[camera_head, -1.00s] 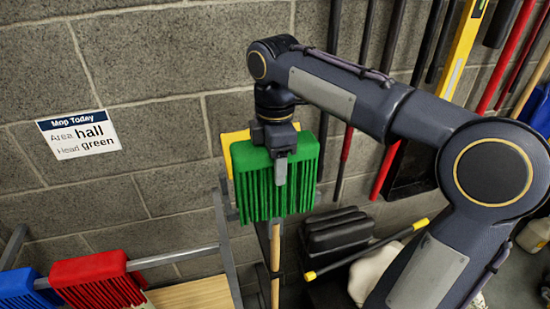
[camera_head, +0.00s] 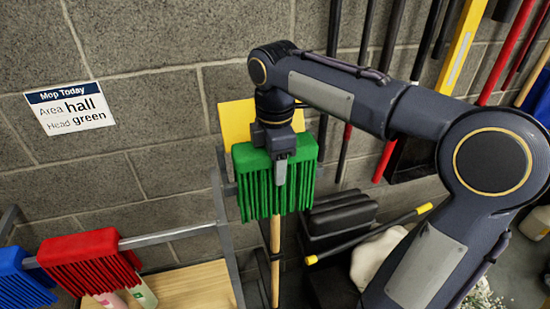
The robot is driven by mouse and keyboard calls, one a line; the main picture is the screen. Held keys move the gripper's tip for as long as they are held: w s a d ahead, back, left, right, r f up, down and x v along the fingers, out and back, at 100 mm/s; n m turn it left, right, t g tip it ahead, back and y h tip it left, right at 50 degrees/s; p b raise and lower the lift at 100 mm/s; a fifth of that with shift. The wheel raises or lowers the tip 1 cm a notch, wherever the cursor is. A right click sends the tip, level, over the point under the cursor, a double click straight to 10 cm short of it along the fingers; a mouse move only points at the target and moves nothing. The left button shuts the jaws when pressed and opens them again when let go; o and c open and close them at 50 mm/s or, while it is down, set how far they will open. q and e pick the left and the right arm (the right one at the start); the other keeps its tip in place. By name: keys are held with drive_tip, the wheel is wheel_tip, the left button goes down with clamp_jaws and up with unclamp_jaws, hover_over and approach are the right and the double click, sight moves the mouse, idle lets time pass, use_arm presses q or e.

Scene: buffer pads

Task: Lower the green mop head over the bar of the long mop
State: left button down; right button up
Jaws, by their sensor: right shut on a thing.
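The green mop head (camera_head: 258,192) hangs with its strands down in the middle of the head view. My right gripper (camera_head: 280,172) is shut on its top edge from above. A wooden mop handle (camera_head: 275,262) stands upright below and behind the green head. The bar at its top is hidden behind the head, so I cannot tell whether the head is around the bar or in front of it. My left gripper is not in view.
A red mop head (camera_head: 88,262) and a blue mop head (camera_head: 22,282) hang on a grey rail (camera_head: 175,233) at the left. A yellow panel (camera_head: 236,118) is behind the green head. A sign (camera_head: 70,108) on the wall reads "Area hall, Head green". A yellow-tipped black pole (camera_head: 370,234) slants at the right.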

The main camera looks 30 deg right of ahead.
drive_tip(key=shift+f+b, duration=1.55)
drive_tip(key=shift+f, duration=1.05)
drive_tip(key=shift+f, duration=0.5)
drive_tip(key=o, duration=1.2)
wheel_tip(320, 180, up, 8)
drive_tip(key=shift+f+p, duration=0.1)
drive_tip(key=shift+p, duration=0.35)
